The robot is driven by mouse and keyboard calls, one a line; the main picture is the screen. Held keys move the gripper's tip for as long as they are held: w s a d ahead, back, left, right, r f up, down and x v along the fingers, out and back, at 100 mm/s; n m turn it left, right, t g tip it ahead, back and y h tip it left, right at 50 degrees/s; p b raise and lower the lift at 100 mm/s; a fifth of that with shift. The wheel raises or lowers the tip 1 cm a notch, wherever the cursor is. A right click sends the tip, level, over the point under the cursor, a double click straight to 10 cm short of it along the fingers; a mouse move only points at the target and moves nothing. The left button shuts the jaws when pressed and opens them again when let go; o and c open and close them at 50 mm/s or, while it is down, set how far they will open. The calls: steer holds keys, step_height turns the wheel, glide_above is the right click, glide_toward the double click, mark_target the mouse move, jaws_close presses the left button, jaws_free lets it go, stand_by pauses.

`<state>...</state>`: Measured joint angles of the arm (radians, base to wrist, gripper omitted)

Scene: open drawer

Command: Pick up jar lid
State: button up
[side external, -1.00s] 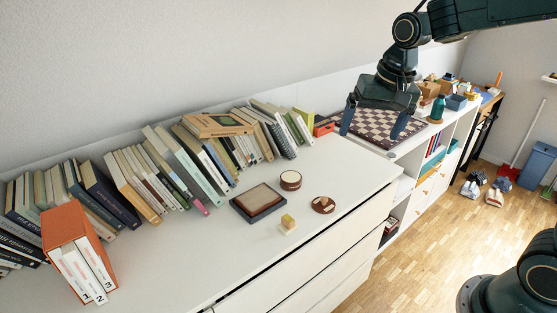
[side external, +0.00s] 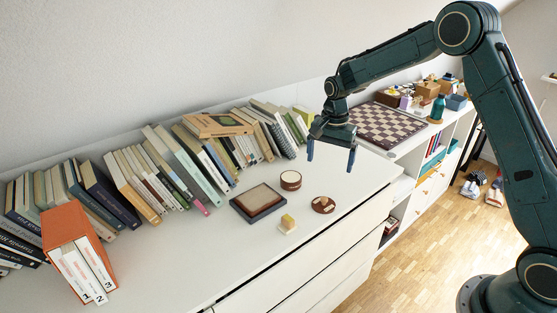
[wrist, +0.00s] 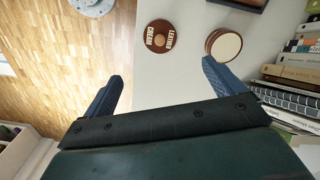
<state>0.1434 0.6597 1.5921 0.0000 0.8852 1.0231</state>
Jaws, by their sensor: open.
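The jar lid (side external: 323,204) is a round, dark brown disc with light lettering, lying flat on the white cabinet top near its front edge. My gripper (side external: 331,156) hangs above the cabinet top behind the lid, fingers apart and empty. In the wrist view my gripper (wrist: 162,72) touches nothing.
Books (side external: 185,165) line the wall. A chessboard (side external: 388,125) lies on the farther shelf unit.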

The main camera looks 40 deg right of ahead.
steer(key=shift+w+f, duration=0.1)
steer(key=shift+f, duration=0.2)
steer(key=shift+f, duration=0.1)
glide_above(324, 198)
steer(key=shift+d+f, duration=0.2)
steer(key=shift+f, duration=3.95)
steer(key=shift+a+f, duration=0.2)
steer(key=shift+f, duration=2.4)
steer(key=c, duration=1.1)
